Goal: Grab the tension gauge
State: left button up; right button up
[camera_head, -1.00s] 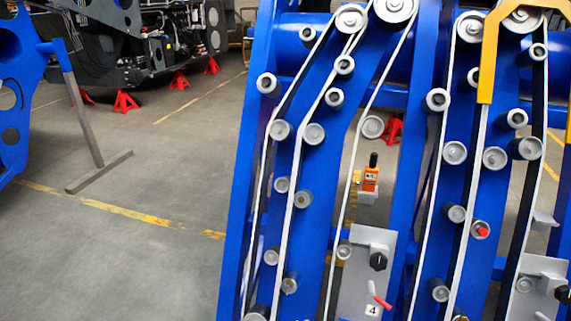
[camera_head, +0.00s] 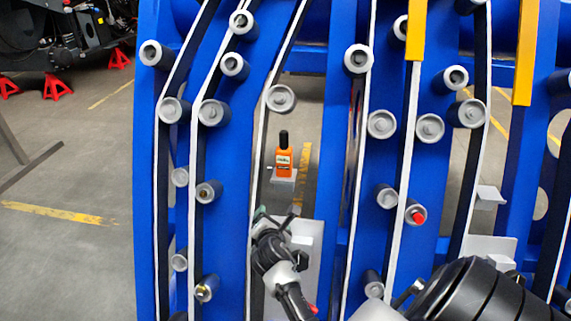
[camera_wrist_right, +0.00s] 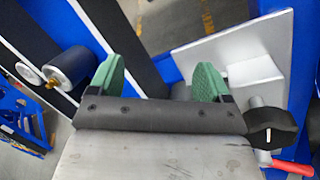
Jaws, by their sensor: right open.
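The tension gauge (camera_head: 284,158) is orange with a black top and a small display. It stands upright on a small light-grey ledge (camera_head: 283,178) in a gap of the blue chassis. My right gripper (camera_head: 277,214) is below the gauge and slightly to its left in the head view, apart from it. In the right wrist view its two green fingertips (camera_wrist_right: 157,82) are spread with nothing between them. The gauge is not in the wrist view. My left gripper is not in view.
Blue chassis plates (camera_head: 330,130) with rollers and white-edged belts flank the gauge. A grey plate (camera_wrist_right: 215,50) with a black knob (camera_wrist_right: 271,128) and a red lever (camera_wrist_right: 292,167) is close to the right gripper. Yellow bars (camera_head: 525,55) hang at upper right.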

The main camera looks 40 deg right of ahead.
notch_tip(320, 180, up, 4)
jog(key=w+d+n+h, duration=0.1)
jog(key=w+d+n, duration=0.1)
jog(key=n+h, duration=0.4)
send_near(285, 160)
jog(key=x, duration=0.3)
jog(key=b+x, duration=0.1)
jog(key=x, duration=0.3)
jog(key=shift+w+d, duration=0.1)
jog(key=shift+d, duration=0.15)
jog(key=shift+w+d, duration=0.35)
jog(key=shift+d, duration=0.1)
jog(key=x, duration=0.2)
jog(key=b+x, duration=0.1)
jog(key=x, duration=0.2)
jog(key=shift+w+a, duration=0.3)
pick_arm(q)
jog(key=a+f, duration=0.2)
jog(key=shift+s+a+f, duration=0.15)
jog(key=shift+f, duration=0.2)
pick_arm(e)
jog(key=shift+c, duration=0.4)
jog(key=c, duration=0.9)
jog(key=shift+c, duration=1.1)
